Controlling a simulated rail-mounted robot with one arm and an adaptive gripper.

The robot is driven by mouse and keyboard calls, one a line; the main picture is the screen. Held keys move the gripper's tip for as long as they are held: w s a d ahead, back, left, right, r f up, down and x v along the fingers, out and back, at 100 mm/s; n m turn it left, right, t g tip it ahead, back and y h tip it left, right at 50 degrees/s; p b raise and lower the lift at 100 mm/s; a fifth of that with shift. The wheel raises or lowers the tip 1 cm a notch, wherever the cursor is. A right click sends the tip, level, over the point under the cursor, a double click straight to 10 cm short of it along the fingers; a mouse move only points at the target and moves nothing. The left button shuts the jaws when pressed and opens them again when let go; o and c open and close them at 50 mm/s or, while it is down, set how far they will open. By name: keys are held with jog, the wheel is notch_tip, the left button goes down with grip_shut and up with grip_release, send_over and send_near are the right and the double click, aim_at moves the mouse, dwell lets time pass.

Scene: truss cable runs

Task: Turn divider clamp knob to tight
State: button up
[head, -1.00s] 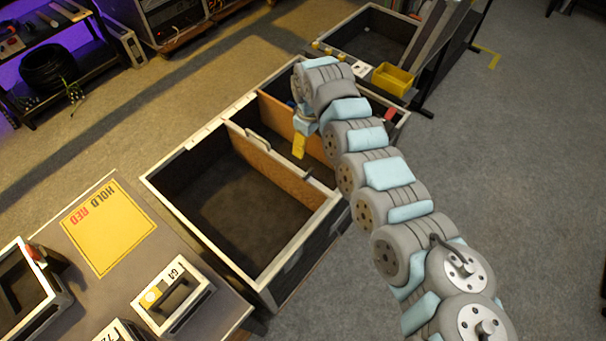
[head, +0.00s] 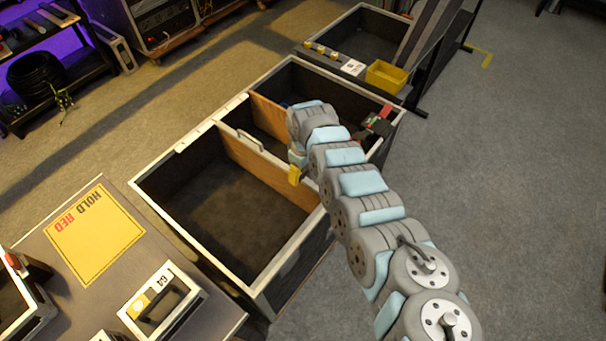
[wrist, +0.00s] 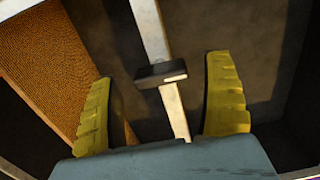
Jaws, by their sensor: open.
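In the wrist view a small black knob (wrist: 161,73) with a pale mark on one side sits across a light metal bar (wrist: 175,109). My gripper (wrist: 163,98) is open, its yellow fingers apart on either side of the bar, with the knob near the middle of the gap. I cannot tell how deep the knob lies between them; no contact shows. A brown divider panel (wrist: 45,65) stands at the left. In the head view my gripper (head: 295,173) points down over the open case by the wooden divider (head: 262,170); the knob is hidden there.
The case (head: 228,268) has raised rims and dark compartments around my gripper. A small device (head: 376,124) with red and green parts sits at its right rim. A yellow bin (head: 386,76) stands behind. A table with a yellow sheet (head: 94,235) is at the left.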

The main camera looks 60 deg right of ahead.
jog(key=shift+f, duration=0.35)
jog(key=c, duration=1.2)
